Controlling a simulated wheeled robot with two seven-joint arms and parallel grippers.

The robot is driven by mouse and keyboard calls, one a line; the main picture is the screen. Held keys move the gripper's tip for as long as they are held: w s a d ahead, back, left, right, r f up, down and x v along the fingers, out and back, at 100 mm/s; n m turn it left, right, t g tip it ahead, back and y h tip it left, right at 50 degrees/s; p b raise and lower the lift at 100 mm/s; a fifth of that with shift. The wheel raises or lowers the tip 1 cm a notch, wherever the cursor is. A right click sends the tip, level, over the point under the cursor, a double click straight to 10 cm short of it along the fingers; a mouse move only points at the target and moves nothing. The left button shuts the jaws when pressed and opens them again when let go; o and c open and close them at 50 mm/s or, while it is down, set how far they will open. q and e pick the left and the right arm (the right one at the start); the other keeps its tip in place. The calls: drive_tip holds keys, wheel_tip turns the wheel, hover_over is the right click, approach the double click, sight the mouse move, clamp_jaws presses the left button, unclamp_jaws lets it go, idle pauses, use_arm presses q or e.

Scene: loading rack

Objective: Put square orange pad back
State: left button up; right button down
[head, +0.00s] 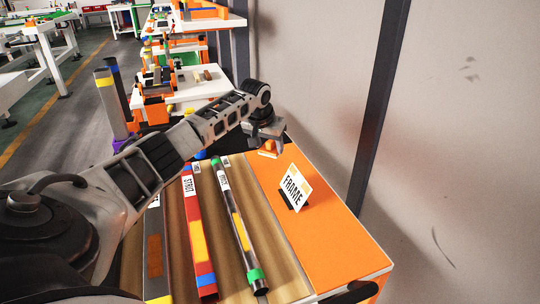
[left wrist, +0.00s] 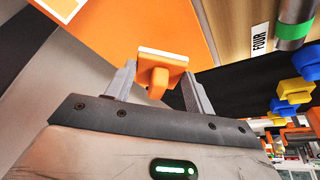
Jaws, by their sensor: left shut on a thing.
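The square orange pad (head: 268,152) has a pale edge and an orange knob; it shows in the left wrist view (left wrist: 176,57) between the fingers. My left gripper (head: 267,140) is shut on the pad's knob, and its fingers also show in the left wrist view (left wrist: 158,78). The gripper is at the far end of the orange board (head: 328,232), and the pad is over or on that end. I cannot tell whether the pad touches the board. My right gripper is not in view.
A white FRAME sign (head: 295,187) stands on the board. To its left, a red tube marked STRUT (head: 193,225) and a grey tube with green ends (head: 233,222) lie on a wooden rack. A wall and dark post are at the right. Shelves with orange bins stand behind.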

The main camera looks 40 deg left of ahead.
sight(269, 150)
use_arm(q)
drive_tip(key=shift+w+a+f, duration=0.25)
drive_tip(key=shift+w+f, duration=0.3)
drive_tip(key=shift+f, duration=1.8)
drive_tip(key=o, duration=1.1)
drive_tip(key=shift+o, duration=0.2)
drive_tip(key=v, duration=1.2)
drive_tip(key=shift+p, duration=0.4)
